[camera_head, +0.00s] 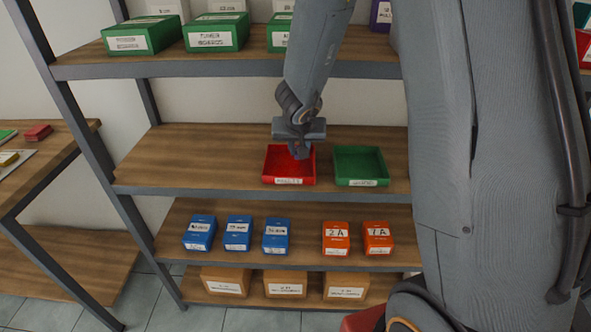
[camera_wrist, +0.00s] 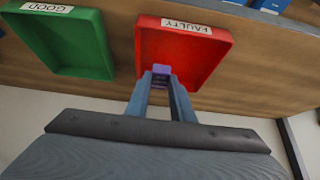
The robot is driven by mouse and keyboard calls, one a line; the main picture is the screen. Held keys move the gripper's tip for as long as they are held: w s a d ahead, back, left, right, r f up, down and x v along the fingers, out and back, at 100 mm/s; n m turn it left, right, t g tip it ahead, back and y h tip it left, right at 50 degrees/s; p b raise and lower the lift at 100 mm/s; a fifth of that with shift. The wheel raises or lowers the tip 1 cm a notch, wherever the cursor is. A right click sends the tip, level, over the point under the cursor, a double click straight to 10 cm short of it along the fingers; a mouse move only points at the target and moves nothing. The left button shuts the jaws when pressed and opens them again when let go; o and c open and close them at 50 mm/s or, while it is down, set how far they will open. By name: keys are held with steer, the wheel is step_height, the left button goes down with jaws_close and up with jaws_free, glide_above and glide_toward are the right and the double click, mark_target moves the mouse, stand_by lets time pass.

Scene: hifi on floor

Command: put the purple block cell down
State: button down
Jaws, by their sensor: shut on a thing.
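The purple block cell (camera_wrist: 162,70) shows between my fingertips in the wrist view. My gripper (camera_wrist: 161,76) is shut on it, with the fingers reaching over the near edge of the red tray (camera_wrist: 210,68) labelled FAULTY. In the head view my gripper (camera_head: 300,153) is at the red tray (camera_head: 289,181) on the middle shelf, and it hides the block there. I cannot tell whether the block touches the tray floor. The green tray (camera_head: 361,182) labelled GOOD stands to the right in the head view and looks empty.
The middle shelf (camera_head: 190,165) is bare left of the red tray. The upper shelf (camera_head: 268,66) above holds green boxes (camera_head: 216,40). Below are blue boxes (camera_head: 237,233), orange boxes (camera_head: 336,238) and tan boxes (camera_head: 285,284). A side table (camera_head: 40,165) stands at the left.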

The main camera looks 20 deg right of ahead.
mark_target(299, 172)
steer(key=shift+f+b, duration=2.25)
steer(key=shift+f, duration=1.1)
steer(key=shift+f, duration=0.2)
steer(key=c, duration=1.5)
jaws_free()
steer(key=shift+r, duration=0.1)
steer(key=shift+c, duration=0.2)
